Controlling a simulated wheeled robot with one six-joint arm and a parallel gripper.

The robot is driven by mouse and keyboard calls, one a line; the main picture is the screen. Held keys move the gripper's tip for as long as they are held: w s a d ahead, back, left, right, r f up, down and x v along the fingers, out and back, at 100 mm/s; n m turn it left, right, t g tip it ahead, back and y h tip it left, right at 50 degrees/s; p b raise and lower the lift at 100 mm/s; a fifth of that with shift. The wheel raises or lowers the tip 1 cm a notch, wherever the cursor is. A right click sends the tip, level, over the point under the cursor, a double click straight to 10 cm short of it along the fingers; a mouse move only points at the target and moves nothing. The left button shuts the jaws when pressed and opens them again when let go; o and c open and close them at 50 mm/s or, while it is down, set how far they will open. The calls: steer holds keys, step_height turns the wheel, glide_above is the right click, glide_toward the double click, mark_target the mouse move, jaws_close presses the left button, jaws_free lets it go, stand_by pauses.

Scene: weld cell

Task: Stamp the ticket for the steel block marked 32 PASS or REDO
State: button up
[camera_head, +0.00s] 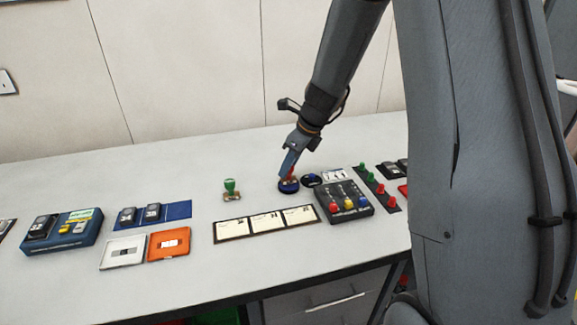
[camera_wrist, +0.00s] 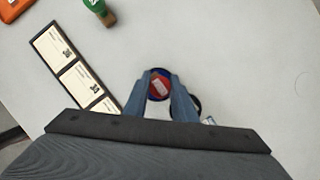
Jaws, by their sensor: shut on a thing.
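My gripper (camera_head: 290,168) is shut on a red-handled stamp (camera_wrist: 160,86), whose top carries a small unreadable label. The stamp stands at a dark blue round pad or base (camera_head: 288,187); I cannot tell whether it touches it. A green stamp (camera_head: 230,187) stands upright on a small tan base to the left, also in the wrist view (camera_wrist: 96,8). Three pale tickets (camera_head: 267,223) lie in a dark strip in front of the gripper; they also show in the wrist view (camera_wrist: 80,85), the nearest partly hidden. Their writing is too small to read. No mark 32 is legible.
Dark blocks sit on a blue mat (camera_head: 179,209). A blue device (camera_head: 80,241) stands far left. A dark box with coloured knobs (camera_head: 346,214) and another round pad (camera_head: 311,180) stand right.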

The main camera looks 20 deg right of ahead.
steer(key=shift+f+b, duration=0.3)
steer(key=shift+f, duration=0.2)
stand_by(0.6)
steer(key=shift+f+p, duration=0.15)
steer(key=shift+p, duration=0.15)
stand_by(1.5)
step_height(320, 180, up, 7)
steer(key=p, duration=0.7)
steer(key=shift+p, duration=0.4)
steer(key=shift+s, duration=0.1)
